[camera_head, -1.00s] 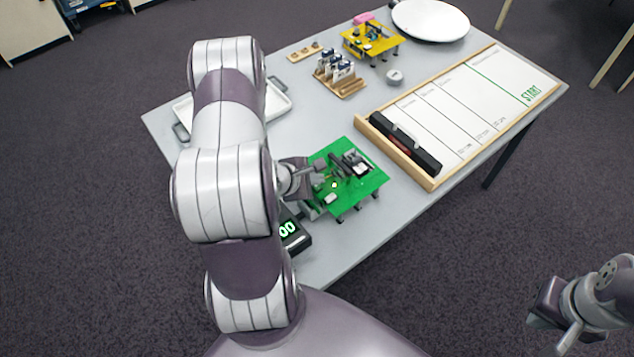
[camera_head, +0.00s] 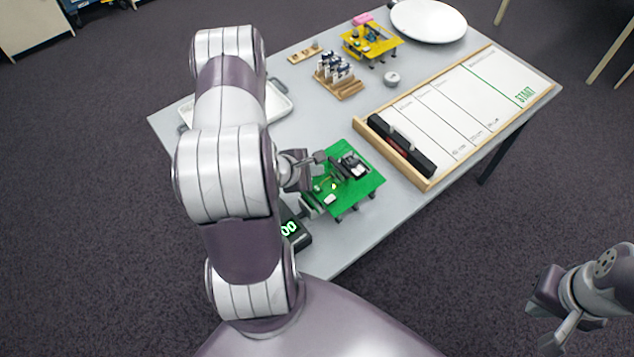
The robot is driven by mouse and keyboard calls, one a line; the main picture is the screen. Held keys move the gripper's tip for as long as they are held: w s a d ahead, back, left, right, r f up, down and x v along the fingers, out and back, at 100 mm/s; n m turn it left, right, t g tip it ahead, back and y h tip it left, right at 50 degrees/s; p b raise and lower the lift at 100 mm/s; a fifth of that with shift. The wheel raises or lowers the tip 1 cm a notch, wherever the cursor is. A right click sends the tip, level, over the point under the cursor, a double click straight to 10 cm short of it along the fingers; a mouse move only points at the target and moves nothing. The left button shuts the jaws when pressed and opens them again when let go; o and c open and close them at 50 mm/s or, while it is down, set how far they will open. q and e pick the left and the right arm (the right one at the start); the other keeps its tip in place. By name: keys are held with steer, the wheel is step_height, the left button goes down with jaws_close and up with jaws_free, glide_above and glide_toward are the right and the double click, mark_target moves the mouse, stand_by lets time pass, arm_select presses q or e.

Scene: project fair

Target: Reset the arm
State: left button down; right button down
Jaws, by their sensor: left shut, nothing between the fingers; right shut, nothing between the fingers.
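My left arm (camera_head: 222,175) comes up from the bottom and bends over the left part of the table. Its gripper (camera_head: 318,160) is shut and empty, beside and seemingly above the left part of a green board on legs (camera_head: 358,192). Whether it touches the board I cannot tell. My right gripper (camera_head: 545,318) is at the lower right, beyond the table and over the carpet, shut and empty. Part of the table behind my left arm is hidden.
The grey table (camera_head: 330,116) also bears a digital display (camera_head: 292,232), a white tray (camera_head: 278,103), a wooden card rack (camera_head: 345,88), a yellow board (camera_head: 378,47), a white round plate (camera_head: 428,20) and a wood-framed START track (camera_head: 480,85).

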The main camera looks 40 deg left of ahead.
stand_by(0.8)
arm_select(q)
steer(key=shift+s+f+m, duration=0.2)
steer(key=shift+f+m, duration=0.05)
steer(key=shift+m, duration=0.55)
steer(key=s+a+m+g+y, duration=0.2)
steer(key=s+m+g, duration=0.55)
steer(key=m, duration=0.35)
steer(key=d+r+m, duration=1.2)
steer(key=d+r, duration=0.4)
steer(key=shift+s+d+m, duration=0.2)
steer(key=shift+d+m, duration=0.1)
